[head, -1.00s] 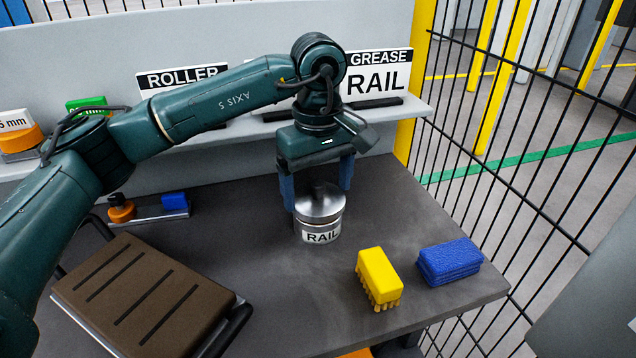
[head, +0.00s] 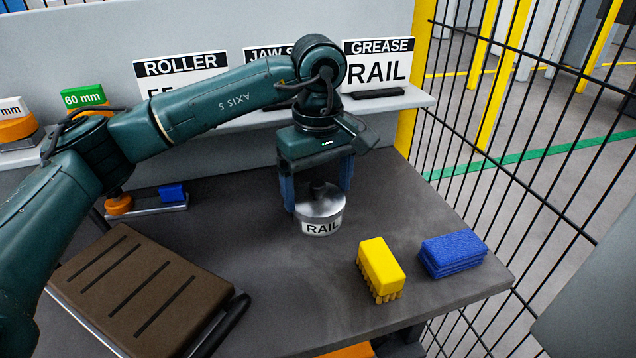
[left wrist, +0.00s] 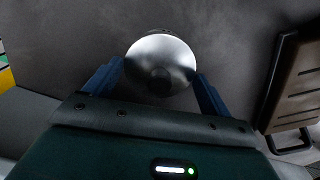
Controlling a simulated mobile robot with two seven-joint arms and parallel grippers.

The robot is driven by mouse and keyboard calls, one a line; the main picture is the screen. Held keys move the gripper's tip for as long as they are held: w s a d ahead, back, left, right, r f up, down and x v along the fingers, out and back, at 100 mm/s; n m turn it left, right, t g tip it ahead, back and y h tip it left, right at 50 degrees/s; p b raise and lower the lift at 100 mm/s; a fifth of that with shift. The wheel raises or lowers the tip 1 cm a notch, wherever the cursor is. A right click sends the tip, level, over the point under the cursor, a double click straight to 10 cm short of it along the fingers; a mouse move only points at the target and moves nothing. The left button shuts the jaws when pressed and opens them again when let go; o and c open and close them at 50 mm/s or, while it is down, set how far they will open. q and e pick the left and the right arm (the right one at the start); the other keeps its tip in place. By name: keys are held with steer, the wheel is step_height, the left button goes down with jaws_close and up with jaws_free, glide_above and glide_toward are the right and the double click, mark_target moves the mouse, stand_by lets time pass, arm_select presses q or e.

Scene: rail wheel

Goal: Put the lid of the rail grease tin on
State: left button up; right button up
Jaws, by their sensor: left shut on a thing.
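The rail grease tin (head: 321,228) stands upright on the grey table, its white RAIL label facing me. The round metal lid (head: 322,206) with a dark knob sits level over its top, and I see no clear gap between them. My left gripper (head: 318,198) points down from above, its two blue fingers on either side of the lid, shut on it. In the left wrist view the lid (left wrist: 160,58) lies between the fingers (left wrist: 157,88) and hides the tin below. My right gripper is not in view.
A yellow brush (head: 381,264) and a blue sponge-like block (head: 453,253) lie to the right of the tin. A brown slotted pad (head: 140,295) is at the front left. A shelf with signs (head: 376,70) runs behind; a wire fence stands at the right.

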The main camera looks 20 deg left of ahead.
arm_select(q)
steer(key=o, duration=0.9)
steer(key=shift+f, duration=0.1)
steer(key=shift+c, duration=0.2)
steer(key=shift+r, duration=0.35)
step_height(320, 180, up, 12)
steer(key=shift+r+p, duration=0.25)
steer(key=shift+p, duration=0.05)
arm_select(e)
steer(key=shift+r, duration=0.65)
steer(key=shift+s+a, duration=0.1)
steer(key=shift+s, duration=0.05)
